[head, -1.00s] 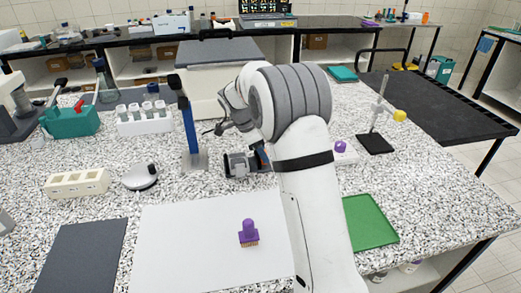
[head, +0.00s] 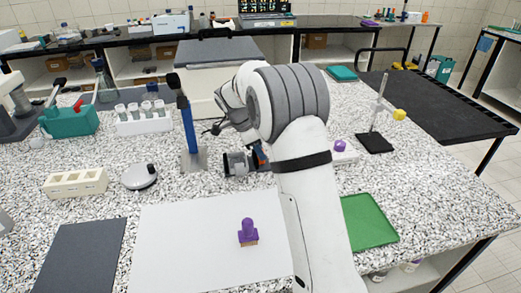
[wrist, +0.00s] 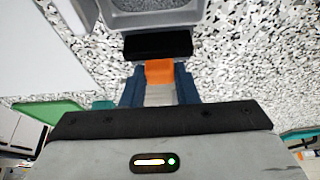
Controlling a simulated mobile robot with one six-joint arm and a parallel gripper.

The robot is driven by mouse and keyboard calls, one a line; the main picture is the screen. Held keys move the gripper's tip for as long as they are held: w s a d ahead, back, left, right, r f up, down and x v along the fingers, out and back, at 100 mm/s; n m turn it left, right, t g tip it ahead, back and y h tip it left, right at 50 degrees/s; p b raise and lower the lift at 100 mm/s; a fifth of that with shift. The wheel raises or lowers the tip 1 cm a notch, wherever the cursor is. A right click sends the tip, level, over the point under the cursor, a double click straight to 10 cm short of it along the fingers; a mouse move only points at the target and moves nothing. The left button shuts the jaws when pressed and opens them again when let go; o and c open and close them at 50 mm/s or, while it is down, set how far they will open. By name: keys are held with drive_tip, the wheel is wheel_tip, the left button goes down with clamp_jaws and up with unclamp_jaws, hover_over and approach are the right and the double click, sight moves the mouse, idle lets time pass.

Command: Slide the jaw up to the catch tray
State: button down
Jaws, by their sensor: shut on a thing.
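My gripper (head: 261,157) is low over the speckled bench, left of my forearm, which partly hides it. In the wrist view, its blue fingers (wrist: 158,88) are shut on an orange piece (wrist: 159,71). A black block (wrist: 158,45) lies just beyond the orange piece; I cannot tell whether they touch. A grey tray-like part (wrist: 160,19) with a raised rim is cut off by the top edge of the wrist view, close to the black block. I cannot tell for sure which part is the jaw. The catch tray is not clear in the head view.
A blue post (head: 189,128) on a metal base stands left of my gripper. A white sheet (head: 180,245) with a purple-handled stamp (head: 248,232) lies in front. A green tray (head: 368,222) is at right. A black-based stand (head: 375,143) is farther right.

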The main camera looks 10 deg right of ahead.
drive_tip(key=shift+a+b, duration=0.3)
drive_tip(key=shift+a, duration=0.85)
drive_tip(key=c, duration=1.1)
unclamp_jaws()
drive_tip(key=v, duration=0.7)
drive_tip(key=shift+a+r, duration=0.15)
drive_tip(key=shift+r, duration=0.2)
drive_tip(key=s+d+n+t+y, duration=0.1)
drive_tip(key=s+d+n, duration=0.1)
drive_tip(key=s+n, duration=0.4)
drive_tip(key=s+d+f+n+y, duration=0.1)
drive_tip(key=s+n, duration=0.5)
drive_tip(key=s, duration=1)
drive_tip(key=s+d+n+t+y, duration=0.1)
drive_tip(key=s+n, duration=0.5)
drive_tip(key=s, duration=0.6)
drive_tip(key=shift+d+f+t+y, duration=0.15)
drive_tip(key=shift+d+t+y, duration=0.15)
drive_tip(key=shift+d+y, duration=0.6)
